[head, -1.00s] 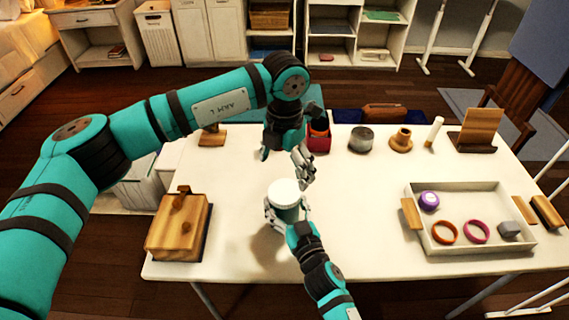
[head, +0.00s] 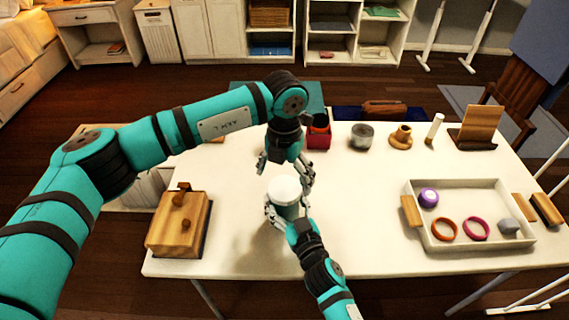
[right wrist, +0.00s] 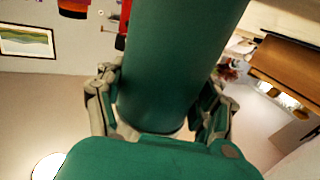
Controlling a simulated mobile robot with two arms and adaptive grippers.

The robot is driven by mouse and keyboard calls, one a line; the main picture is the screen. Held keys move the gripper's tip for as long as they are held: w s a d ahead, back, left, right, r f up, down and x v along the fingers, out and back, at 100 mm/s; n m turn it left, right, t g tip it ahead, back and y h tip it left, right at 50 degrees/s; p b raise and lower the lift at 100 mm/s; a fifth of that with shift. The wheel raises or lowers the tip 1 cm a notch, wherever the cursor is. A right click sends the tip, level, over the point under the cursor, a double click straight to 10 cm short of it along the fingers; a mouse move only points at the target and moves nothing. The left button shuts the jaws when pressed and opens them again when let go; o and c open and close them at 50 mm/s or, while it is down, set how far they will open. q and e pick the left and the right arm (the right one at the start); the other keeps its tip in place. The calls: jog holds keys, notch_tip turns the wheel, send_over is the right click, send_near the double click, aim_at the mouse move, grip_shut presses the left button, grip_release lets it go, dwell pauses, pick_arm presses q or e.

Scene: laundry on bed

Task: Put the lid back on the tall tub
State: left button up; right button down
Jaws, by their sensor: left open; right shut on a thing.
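The tall tub (head: 286,212) is teal green and stands upright near the table's front middle. A round white top (head: 284,188) caps it in the head view; I cannot tell whether it is seated or just resting. My right gripper (head: 282,218) is shut around the tub's side. In the right wrist view the tub's green wall (right wrist: 180,65) stands between the two fingers and hides what is behind. My left gripper (head: 285,172) is open and empty, pointing down just behind and above the white top, with fingers spread to either side.
A wooden box (head: 178,232) stands at the left. A white tray (head: 470,187) holding rings and small things is at the right. A red box (head: 319,138), a grey tin (head: 362,135) and a wooden stand (head: 477,130) line the back. The table between tub and tray is clear.

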aim_at(284, 188)
pick_arm(q)
jog(key=shift+f, duration=1.8)
jog(key=c, duration=1.3)
jog(key=m, duration=0.5)
jog(key=o, duration=1.4)
notch_tip(284, 188, up, 12)
